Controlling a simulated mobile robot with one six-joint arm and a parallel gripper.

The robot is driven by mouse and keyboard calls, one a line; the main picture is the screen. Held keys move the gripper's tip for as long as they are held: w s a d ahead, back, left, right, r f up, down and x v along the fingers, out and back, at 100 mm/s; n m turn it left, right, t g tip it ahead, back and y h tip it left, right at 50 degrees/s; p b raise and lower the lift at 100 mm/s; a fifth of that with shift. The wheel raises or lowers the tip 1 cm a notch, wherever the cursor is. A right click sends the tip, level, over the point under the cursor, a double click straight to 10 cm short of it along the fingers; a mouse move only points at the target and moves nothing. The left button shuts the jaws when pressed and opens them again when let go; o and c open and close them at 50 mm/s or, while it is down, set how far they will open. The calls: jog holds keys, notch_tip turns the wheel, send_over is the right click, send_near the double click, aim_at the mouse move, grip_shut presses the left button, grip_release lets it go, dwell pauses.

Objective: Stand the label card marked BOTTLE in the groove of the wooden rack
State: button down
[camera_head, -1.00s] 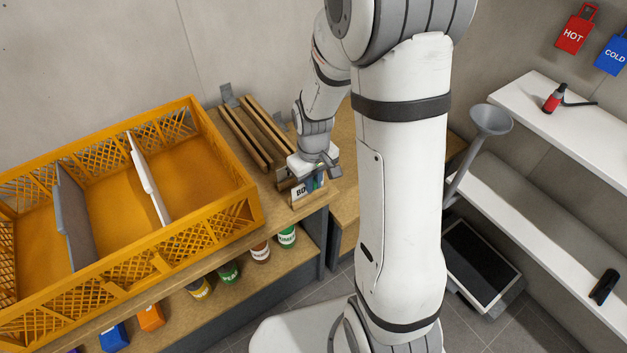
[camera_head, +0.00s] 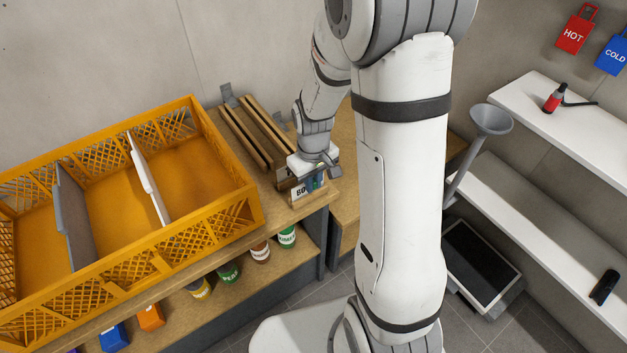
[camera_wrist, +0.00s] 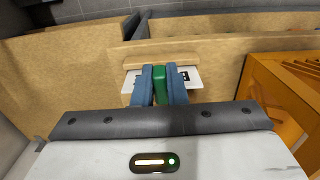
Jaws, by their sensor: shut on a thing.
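The label card (camera_head: 300,191) is white with black letters; only "BO" shows in the head view, and my gripper hides the rest. My gripper (camera_head: 317,181) is over the front edge of the bench. In the wrist view its blue fingers (camera_wrist: 160,86) are shut on the green grip (camera_wrist: 160,84) of the card, and white card ends (camera_wrist: 192,80) show on both sides. The light wooden rack (camera_wrist: 150,61) lies right along the card; it also shows just below the card in the head view (camera_head: 309,202). I cannot tell whether the card's lower edge is in the groove.
A yellow crate (camera_head: 222,221) with dividers stands left on the bench. Wooden slats (camera_head: 243,138) lie behind my gripper. Several labelled jars (camera_head: 287,237) stand on the shelf below. White wall shelves (camera_head: 545,210) are at the right.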

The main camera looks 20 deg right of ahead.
jog(key=c, duration=1.4)
grip_release()
jog(key=shift+r, duration=3.9)
jog(key=shift+r+p, duration=0.15)
jog(key=shift+p, duration=0.15)
jog(key=s+r+m+t, duration=0.1)
jog(key=s+r, duration=0.3)
jog(key=s+r+m+p, duration=0.1)
jog(key=s+r, duration=0.3)
jog(key=s, duration=0.1)
jog(key=s+r+m+t+p, duration=0.1)
jog(key=s+r, duration=0.3)
jog(key=shift+s+d+r+m+t, duration=0.25)
jog(key=shift+s+d+m+t, duration=0.05)
jog(key=shift+s+m, duration=0.1)
